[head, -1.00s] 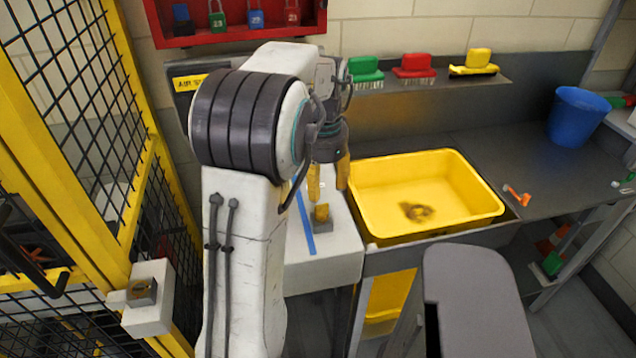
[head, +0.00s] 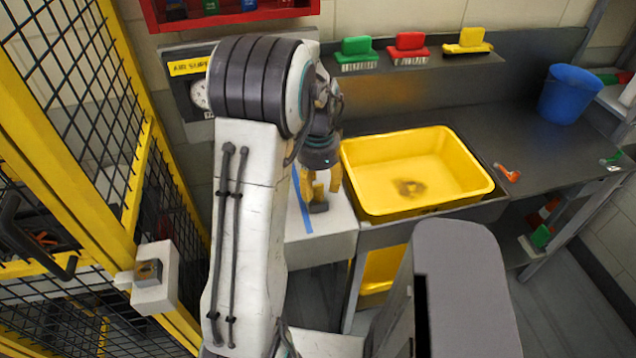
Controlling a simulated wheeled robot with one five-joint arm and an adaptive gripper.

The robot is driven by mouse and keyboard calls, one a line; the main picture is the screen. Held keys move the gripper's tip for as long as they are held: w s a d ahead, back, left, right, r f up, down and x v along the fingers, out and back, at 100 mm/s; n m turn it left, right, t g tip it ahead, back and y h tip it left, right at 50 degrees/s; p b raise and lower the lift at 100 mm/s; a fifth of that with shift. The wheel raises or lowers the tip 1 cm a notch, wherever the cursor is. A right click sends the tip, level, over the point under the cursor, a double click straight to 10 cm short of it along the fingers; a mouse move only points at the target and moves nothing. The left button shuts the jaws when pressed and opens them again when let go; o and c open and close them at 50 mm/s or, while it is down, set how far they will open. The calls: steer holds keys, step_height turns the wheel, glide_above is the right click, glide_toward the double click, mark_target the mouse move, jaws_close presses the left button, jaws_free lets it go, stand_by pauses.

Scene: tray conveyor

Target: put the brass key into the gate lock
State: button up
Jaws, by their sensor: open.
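The brass key (head: 318,193) is small and stands upright in a dark grey holder (head: 318,207) on the white counter beside the yellow tub. My gripper (head: 322,186) points down over it with yellow fingers apart, one to each side of the key in the picture. I cannot tell whether the fingers touch it. The gate lock (head: 149,272) is a grey and brass piece on a white box (head: 155,292), fixed to the yellow gate frame at the lower left.
A yellow tub (head: 465,180) sits in the counter just right of my gripper. The mesh gate with its yellow frame (head: 60,150) stands at left. Brushes (head: 408,47) line a back shelf. A blue bucket (head: 568,95) and orange item (head: 508,172) are at right.

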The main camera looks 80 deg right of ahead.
mark_target(317, 198)
steer(key=shift+f, duration=0.75)
steer(key=shift+o, duration=0.2)
jaws_close()
steer(key=shift+r+p, duration=1.45)
steer(key=shift+r, duration=0.5)
step_height(317, 198, up, 4)
steer(key=p, duration=0.2)
steer(key=shift+a+f+p, duration=0.1)
steer(key=shift+p, duration=0.25)
steer(key=shift+w, duration=0.1)
stand_by(0.4)
